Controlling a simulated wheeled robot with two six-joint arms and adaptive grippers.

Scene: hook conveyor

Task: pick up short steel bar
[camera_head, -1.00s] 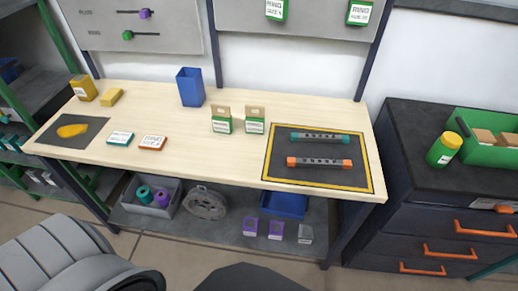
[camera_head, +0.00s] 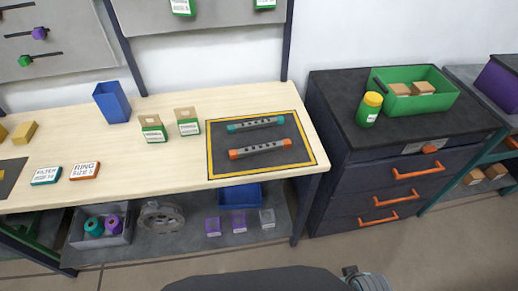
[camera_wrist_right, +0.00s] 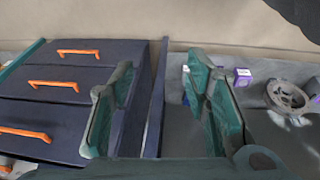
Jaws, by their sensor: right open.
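Two grey steel bars with a row of dark holes lie side by side on a dark mat with a yellow border (camera_head: 222,165) on the workbench. The farther bar (camera_head: 256,125) has teal ends; the nearer bar (camera_head: 259,149) has orange ends. They look close in length, and I cannot tell surely which is the short one. My right gripper (camera_wrist_right: 160,85) is open and empty in the right wrist view, with drawers and the bench's lower shelf beyond it. Neither bar shows in that view. My left gripper is not in view.
The wooden bench (camera_head: 125,155) holds a blue bin (camera_head: 112,103), green-labelled packets (camera_head: 153,130) and flat boxes (camera_head: 84,171). To the right, a drawer cabinet (camera_head: 345,205) carries a green tray (camera_head: 440,102) and a yellow-capped green bottle (camera_head: 369,110). Free floor lies in front.

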